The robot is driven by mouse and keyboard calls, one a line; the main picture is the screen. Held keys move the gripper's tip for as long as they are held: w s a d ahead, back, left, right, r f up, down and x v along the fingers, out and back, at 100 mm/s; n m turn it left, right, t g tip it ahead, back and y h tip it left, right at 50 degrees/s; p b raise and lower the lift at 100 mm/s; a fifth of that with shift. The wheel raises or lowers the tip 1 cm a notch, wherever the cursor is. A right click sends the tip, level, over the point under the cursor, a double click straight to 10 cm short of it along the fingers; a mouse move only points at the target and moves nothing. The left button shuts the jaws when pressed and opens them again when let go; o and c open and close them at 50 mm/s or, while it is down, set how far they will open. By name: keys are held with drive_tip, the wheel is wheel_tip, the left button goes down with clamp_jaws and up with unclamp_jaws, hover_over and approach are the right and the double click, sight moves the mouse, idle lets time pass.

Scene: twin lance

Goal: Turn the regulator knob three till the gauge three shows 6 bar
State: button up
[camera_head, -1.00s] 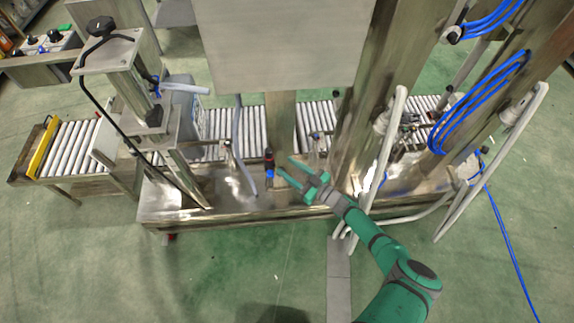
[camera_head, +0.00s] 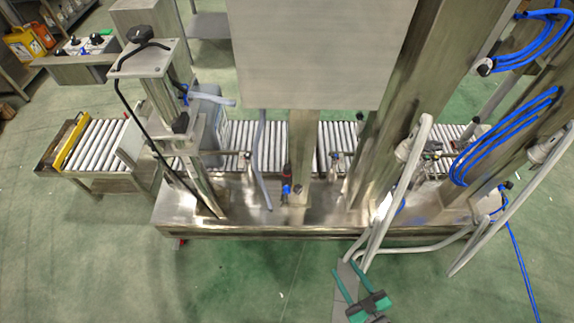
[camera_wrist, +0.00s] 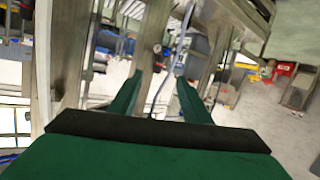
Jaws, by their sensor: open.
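A small dark and red regulator-like fitting (camera_head: 286,174) with a blue part below it stands on the machine's steel base, beside the middle post, in the head view. In the wrist view a small round gauge (camera_wrist: 157,48) sits above a dark red body, beyond my fingers. Its dial is too small to read, and I cannot tell which number it is. My gripper (camera_head: 345,266) is in front of the base, lower right of the fitting and apart from it. In the wrist view my gripper (camera_wrist: 158,77) shows two green fingers spread apart with nothing between them.
A roller conveyor (camera_head: 95,145) runs behind the base (camera_head: 250,231). A large steel panel (camera_head: 310,50) hangs over the middle. White tubes (camera_head: 400,180) and blue hose coils (camera_head: 508,135) are at right. A control box with knobs (camera_head: 85,62) is at left. Front floor is open.

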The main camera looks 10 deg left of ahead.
drive_tip(key=s+a+r+m+t+h, duration=0.1)
drive_tip(key=s+a+r+m+h, duration=0.1)
drive_tip(key=s, duration=0.5)
drive_tip(key=s+a+r+m+h, duration=0.2)
drive_tip(key=s+a+r, duration=0.1)
drive_tip(key=s, duration=0.5)
drive_tip(key=shift+a+r+t, duration=0.15)
drive_tip(key=shift+r+t, duration=0.25)
drive_tip(key=shift+r, duration=0.05)
drive_tip(key=a+r+h, duration=0.1)
drive_tip(key=r, duration=0.1)
drive_tip(key=s+a+r+m, duration=0.1)
drive_tip(key=s+a+r+m+t+h, duration=0.1)
drive_tip(key=a+r, duration=0.1)
drive_tip(key=shift+a+r+h, duration=0.1)
drive_tip(key=shift+r+h, duration=0.2)
drive_tip(key=c, duration=0.3)
drive_tip(key=shift+w+a+r+m+t+h, duration=0.15)
drive_tip(key=shift+a+r+m+h, duration=0.25)
drive_tip(key=shift+r, duration=0.8)
drive_tip(key=shift+w+a+r+m+t+h, duration=0.15)
drive_tip(key=shift+r+m+h, duration=0.45)
drive_tip(key=shift+r, duration=0.6)
drive_tip(key=shift+w+a+r+m+h, duration=0.1)
drive_tip(key=shift+a+r+m+h, duration=0.4)
drive_tip(key=shift+r, duration=0.7)
